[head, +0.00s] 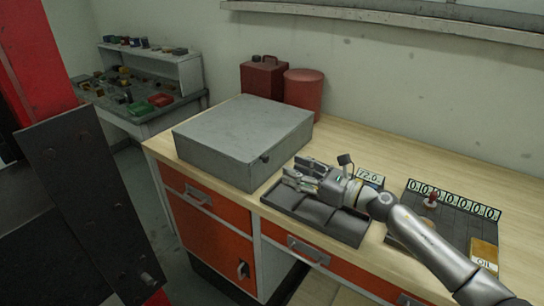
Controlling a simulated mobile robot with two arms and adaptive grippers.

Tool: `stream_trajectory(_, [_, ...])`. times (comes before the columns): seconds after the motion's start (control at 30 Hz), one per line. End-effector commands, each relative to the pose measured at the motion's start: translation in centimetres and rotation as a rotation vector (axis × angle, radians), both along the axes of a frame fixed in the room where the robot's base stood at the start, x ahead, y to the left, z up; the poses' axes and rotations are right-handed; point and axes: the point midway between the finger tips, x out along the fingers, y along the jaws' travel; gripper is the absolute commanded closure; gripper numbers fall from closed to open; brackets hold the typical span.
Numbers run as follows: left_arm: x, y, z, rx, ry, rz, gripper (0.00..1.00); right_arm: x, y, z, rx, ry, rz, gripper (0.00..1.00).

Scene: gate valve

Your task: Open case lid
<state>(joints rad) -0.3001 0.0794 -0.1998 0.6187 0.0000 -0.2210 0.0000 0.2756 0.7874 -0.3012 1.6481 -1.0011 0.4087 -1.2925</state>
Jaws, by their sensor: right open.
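The case (245,135) is a grey metal box on the wooden workbench (395,160). Its lid is shut and flat on top, with a small dark latch (265,158) on its front-right side. My right gripper (288,172) is open and empty. It points left toward the case and hangs over a dark tray, just right of the case's near corner. I cannot tell how close its fingertips are to the case. My left gripper is not in view.
The dark divided tray (320,222) lies under my right gripper. A numbered dark board (460,228) and a small display (369,176) are to the right. A red can (264,78) and red cylinder (303,92) stand behind the case. The bench's back right is clear.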

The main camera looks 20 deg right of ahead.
Motion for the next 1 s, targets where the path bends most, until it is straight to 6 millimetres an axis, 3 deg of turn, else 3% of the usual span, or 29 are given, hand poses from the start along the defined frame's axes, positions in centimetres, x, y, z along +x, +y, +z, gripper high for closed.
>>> stream_trajectory(0.1, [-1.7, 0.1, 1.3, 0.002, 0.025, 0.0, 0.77, 2.0, 1.6, 0.6, 0.005, -0.001, 0.001, 0.59])
stream_trajectory(0.2, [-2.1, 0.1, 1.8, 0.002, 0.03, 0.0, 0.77, 3.5, 2.7, 0.5, 0.005, -0.001, -0.001, 0.59])
stream_trajectory(0.4, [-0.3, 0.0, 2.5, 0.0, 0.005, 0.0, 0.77, 5.5, 4.2, 0.2, 0.004, 0.0, -0.001, 0.59])
stream_trajectory(0.57, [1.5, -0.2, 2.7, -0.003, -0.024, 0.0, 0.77, 6.0, 4.7, 0.1, 0.0, 0.0, 0.0, 0.59])
stream_trajectory(0.8, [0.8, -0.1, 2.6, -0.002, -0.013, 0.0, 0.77, 6.1, 4.8, 0.0, 0.0, 0.0, 0.0, 0.59])
stream_trajectory(1.0, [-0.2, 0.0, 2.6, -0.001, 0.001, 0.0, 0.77, 6.1, 4.7, 0.0, 0.001, 0.001, 0.0, 0.83])
